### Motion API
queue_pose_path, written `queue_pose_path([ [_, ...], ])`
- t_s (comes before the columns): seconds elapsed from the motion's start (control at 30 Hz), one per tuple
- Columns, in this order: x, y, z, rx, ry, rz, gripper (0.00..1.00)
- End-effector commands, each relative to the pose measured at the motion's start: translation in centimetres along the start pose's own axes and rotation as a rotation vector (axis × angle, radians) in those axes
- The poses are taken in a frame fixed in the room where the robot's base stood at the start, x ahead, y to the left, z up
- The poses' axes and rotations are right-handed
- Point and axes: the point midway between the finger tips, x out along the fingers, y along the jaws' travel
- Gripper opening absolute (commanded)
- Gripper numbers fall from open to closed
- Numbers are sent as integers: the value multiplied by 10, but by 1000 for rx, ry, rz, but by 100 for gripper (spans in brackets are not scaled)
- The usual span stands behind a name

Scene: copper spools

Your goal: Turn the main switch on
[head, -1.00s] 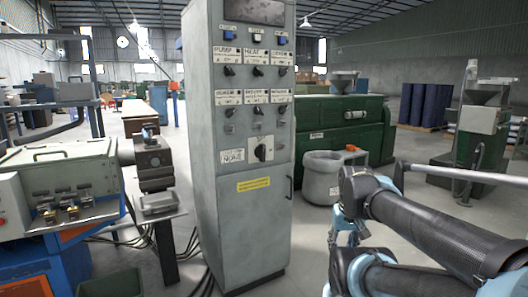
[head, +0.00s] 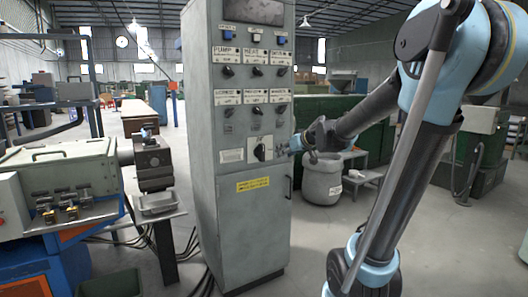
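The main switch (head: 261,149) is a larger black rotary knob on a white plate, low on the front of the grey control cabinet (head: 238,222). Its pointer looks tilted, but its exact setting is too small to read. My gripper (head: 283,149) is just to the right of the knob, at about the same height in the picture, with the arm reaching in from the right. The fingers are small and dark here, and whether they touch the knob or are open cannot be told.
Rows of smaller black knobs (head: 256,71) sit above on the same cabinet. A yellow label (head: 252,184) is below. A machine with a metal tray (head: 160,203) stands to the left. A grey bin (head: 322,180) stands behind my arm. The floor in front is clear.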

Motion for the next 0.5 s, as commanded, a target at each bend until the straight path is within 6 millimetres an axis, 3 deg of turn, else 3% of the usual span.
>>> queue_pose_path([
  [0.1,19,8,-28,-22,67,7,38],
  [0.2,28,12,-42,-34,102,13,38],
  [0.5,44,16,-52,-41,124,18,38],
])
